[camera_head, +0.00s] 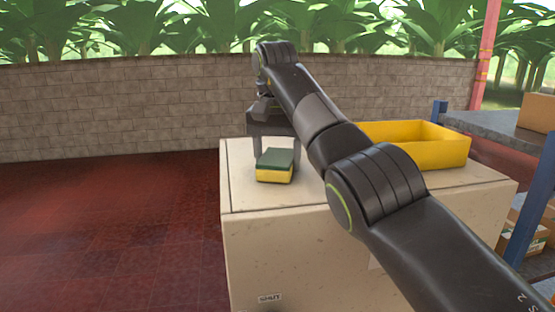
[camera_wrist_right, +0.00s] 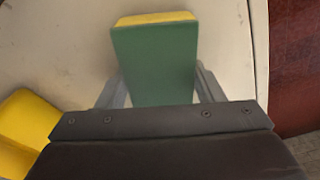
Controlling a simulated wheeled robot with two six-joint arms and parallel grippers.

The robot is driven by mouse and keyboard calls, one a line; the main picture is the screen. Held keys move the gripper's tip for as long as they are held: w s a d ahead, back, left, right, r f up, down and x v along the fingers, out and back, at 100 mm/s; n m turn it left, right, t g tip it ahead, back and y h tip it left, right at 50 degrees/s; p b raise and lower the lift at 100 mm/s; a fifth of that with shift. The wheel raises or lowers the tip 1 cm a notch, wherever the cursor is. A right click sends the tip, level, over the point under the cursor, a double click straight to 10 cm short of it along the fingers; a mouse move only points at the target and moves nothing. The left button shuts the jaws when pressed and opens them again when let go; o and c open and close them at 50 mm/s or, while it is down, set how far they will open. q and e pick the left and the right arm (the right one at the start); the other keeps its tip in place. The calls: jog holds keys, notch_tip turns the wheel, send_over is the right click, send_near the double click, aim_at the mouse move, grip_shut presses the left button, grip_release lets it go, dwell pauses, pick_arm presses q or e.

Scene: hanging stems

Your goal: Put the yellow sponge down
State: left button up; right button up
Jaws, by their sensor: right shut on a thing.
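The sponge (camera_head: 274,176) has a yellow layer below and a dark green top, and it is at the left part of the top of a large pale box (camera_head: 330,193). My right gripper (camera_head: 276,157) points down and is shut on the sponge, with a finger on each side. In the right wrist view the sponge's green face (camera_wrist_right: 158,65) shows between the two grey fingers (camera_wrist_right: 160,88), with a yellow edge at its far end. I cannot tell whether its underside touches the box top. My left gripper is not in view.
A yellow open bin (camera_head: 430,152) stands on the right part of the box top, behind my right arm. A grey shelf (camera_head: 500,130) with cardboard boxes is at the far right. Red tiled floor (camera_head: 110,220) lies left of the box, with a brick wall behind.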

aim_at(276, 159)
jog(key=shift+s+f, duration=0.1)
jog(key=shift+f, duration=0.1)
jog(key=o, duration=1)
jog(key=shift+c, duration=0.2)
jog(key=shift+r, duration=0.1)
notch_tip(276, 159, up, 12)
jog(key=s+p, duration=0.1)
jog(key=p, duration=0.6)
jog(key=shift+s+a+p, duration=0.15)
jog(key=shift+s+p, duration=0.05)
jog(key=shift+p, duration=0.1)
